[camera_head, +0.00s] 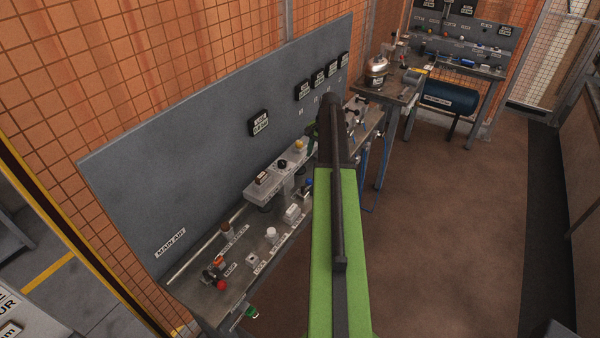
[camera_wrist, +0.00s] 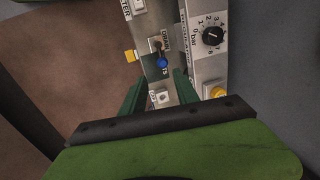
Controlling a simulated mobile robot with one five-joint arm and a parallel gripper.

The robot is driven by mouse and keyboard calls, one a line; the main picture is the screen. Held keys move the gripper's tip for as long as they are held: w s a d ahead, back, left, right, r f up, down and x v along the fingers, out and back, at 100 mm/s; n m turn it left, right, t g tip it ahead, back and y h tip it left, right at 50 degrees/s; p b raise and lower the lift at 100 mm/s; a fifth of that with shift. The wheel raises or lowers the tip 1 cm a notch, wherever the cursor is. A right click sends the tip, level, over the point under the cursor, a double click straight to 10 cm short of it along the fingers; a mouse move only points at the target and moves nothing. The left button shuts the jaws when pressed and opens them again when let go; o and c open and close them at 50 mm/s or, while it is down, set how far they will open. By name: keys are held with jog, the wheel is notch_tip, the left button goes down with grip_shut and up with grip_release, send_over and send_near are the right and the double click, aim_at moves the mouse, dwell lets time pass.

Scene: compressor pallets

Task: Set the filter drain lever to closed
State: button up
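The drain lever, with a blue ball knob (camera_wrist: 162,62), shows in the wrist view on a narrow grey metal strip, beside a label reading DRAIN. Its short dark stem runs up from the knob toward a small brown fitting. Which labelled position it points to is too small to tell. My gripper (camera_wrist: 160,88) has two green fingers apart, one on each side of the strip, with the blue knob just beyond the tips and nothing held. A blue knob (camera_head: 309,183) also shows in the head view beside my arm; my fingers are mostly hidden there.
A dial marked in bar (camera_wrist: 212,36) and a yellow knob (camera_wrist: 217,92) sit right of the lever. A red knob (camera_head: 222,285) stands on the bench near the grey panel (camera_head: 200,150). The brown floor at right is clear.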

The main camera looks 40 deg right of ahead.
aim_at(307, 184)
jog(key=w+f+b, duration=0.1)
jog(key=f+b, duration=0.4)
jog(key=w+f+b, duration=0.1)
jog(key=f+b, duration=0.5)
jog(key=w+a+f+b, duration=0.1)
jog(key=f+b, duration=0.5)
jog(key=shift+w+f, duration=0.15)
jog(key=shift+w, duration=0.05)
grip_shut()
jog(key=shift+w+d, duration=0.1)
jog(key=shift+d, duration=0.05)
